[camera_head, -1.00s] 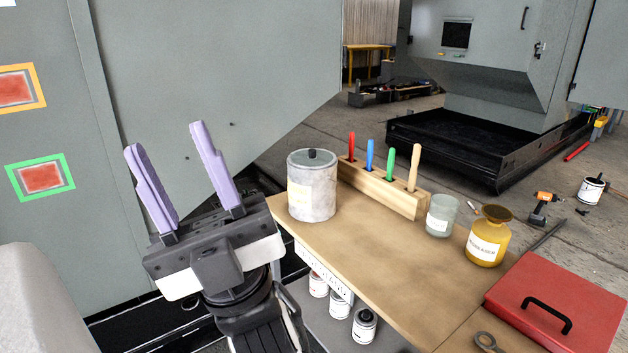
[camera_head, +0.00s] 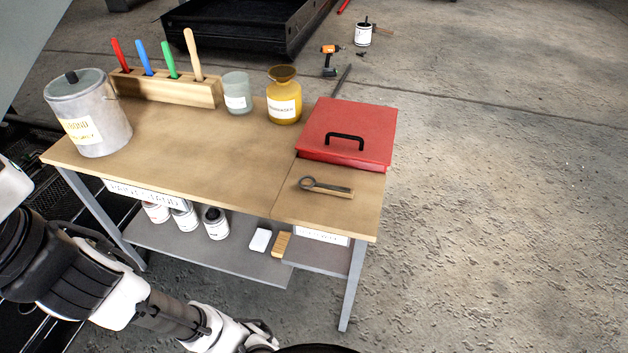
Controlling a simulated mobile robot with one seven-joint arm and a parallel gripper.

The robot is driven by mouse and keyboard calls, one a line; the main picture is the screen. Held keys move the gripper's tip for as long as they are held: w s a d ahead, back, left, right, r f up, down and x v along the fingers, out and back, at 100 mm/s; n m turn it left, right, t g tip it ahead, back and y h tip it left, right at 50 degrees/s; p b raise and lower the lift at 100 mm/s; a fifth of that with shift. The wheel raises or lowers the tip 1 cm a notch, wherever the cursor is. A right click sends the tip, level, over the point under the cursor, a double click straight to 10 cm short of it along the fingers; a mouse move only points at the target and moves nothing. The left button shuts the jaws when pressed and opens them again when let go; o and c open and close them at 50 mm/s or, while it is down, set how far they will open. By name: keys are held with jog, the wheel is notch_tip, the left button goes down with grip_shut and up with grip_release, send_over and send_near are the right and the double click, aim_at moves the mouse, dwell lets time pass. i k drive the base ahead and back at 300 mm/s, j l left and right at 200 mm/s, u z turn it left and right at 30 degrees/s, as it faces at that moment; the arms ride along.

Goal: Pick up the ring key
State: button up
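The ring key (camera_head: 327,187) is a dark grey metal wrench with a round ring at its left end. It lies flat near the front right corner of the wooden workbench (camera_head: 185,130), in front of the red box. Something light brown shows along its right part. My gripper is out of the picture. Only links of my arm show at the lower left, apart from the bench, so the gripper's opening is hidden.
A red box (camera_head: 347,125) with a black handle stands behind the key. A yellow jar (camera_head: 284,100), a glass jar (camera_head: 237,95), a tool holder (camera_head: 180,90) and a grey can (camera_head: 90,120) stand farther left. The concrete floor at right is clear.

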aim_at(332, 187)
jog(key=j+z, duration=0.2)
jog(key=j, duration=0.8)
jog(key=z, duration=1.35)
jog(key=j, duration=0.1)
